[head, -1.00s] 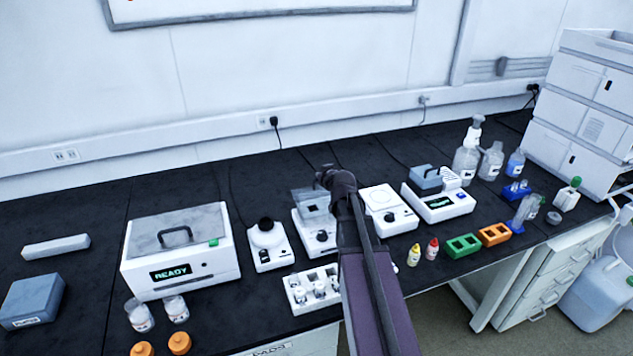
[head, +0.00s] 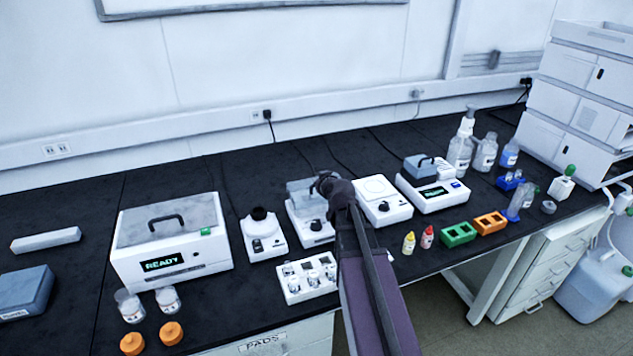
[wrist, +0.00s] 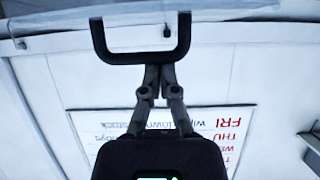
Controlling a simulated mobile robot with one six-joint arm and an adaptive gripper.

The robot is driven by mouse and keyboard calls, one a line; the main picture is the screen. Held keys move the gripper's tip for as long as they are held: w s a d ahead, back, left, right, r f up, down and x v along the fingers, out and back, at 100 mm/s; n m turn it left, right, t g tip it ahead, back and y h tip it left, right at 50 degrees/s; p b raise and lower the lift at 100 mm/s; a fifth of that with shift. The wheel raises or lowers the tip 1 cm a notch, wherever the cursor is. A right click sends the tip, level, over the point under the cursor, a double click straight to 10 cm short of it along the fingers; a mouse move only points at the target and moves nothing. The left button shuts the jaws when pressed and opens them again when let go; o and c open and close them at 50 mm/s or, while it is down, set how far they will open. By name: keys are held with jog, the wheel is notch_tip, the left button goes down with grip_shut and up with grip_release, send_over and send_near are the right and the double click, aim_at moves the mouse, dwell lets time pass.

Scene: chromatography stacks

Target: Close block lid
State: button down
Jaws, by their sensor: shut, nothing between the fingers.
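A small white block unit (head: 316,233) with a dark knob stands mid-bench. Its grey, see-through lid (head: 299,188) appears raised and tilted at the back of the unit; its exact angle is hard to tell. My gripper (head: 326,180) is in front of the lid and hides its right part. In the wrist view, a dark U-shaped handle (wrist: 98,38) hangs from the pale lid edge (wrist: 230,11). My gripper's fingers (wrist: 159,70) are shut and empty, with their tips at the handle's crossbar. I cannot tell whether they touch it.
A white box reading READY (head: 170,240) and a white unit with a black top (head: 262,235) stand left. A flat-topped white unit (head: 382,202) is close on the right. A vial rack (head: 307,282) sits in front. Bottles (head: 485,152) and orange and green racks (head: 490,223) are farther right.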

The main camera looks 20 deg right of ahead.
jog(key=shift+s+a+f, duration=0.2)
jog(key=shift+s+f, duration=0.3)
jog(key=shift+s, duration=0.1)
jog(key=shift+r, duration=0.15)
jog(key=shift+w+d+r+p, duration=0.1)
jog(key=shift+w+r+p, duration=0.05)
jog(key=shift+r+p, duration=0.5)
jog(key=shift+w+r+p, duration=0.15)
jog(key=shift+r+p, duration=0.4)
jog(key=shift+r, duration=0.05)
jog(key=shift+w+r+p, duration=0.25)
jog(key=shift+r+p, duration=0.2)
jog(key=shift+r, duration=0.05)
jog(key=shift+w+r+p, duration=0.2)
jog(key=shift+r+p, duration=0.2)
jog(key=shift+r, duration=0.05)
jog(key=s+f+b, duration=0.4)
jog(key=s, duration=0.4)
jog(key=shift+s+f+b, duration=0.25)
jog(key=shift+f+b, duration=0.15)
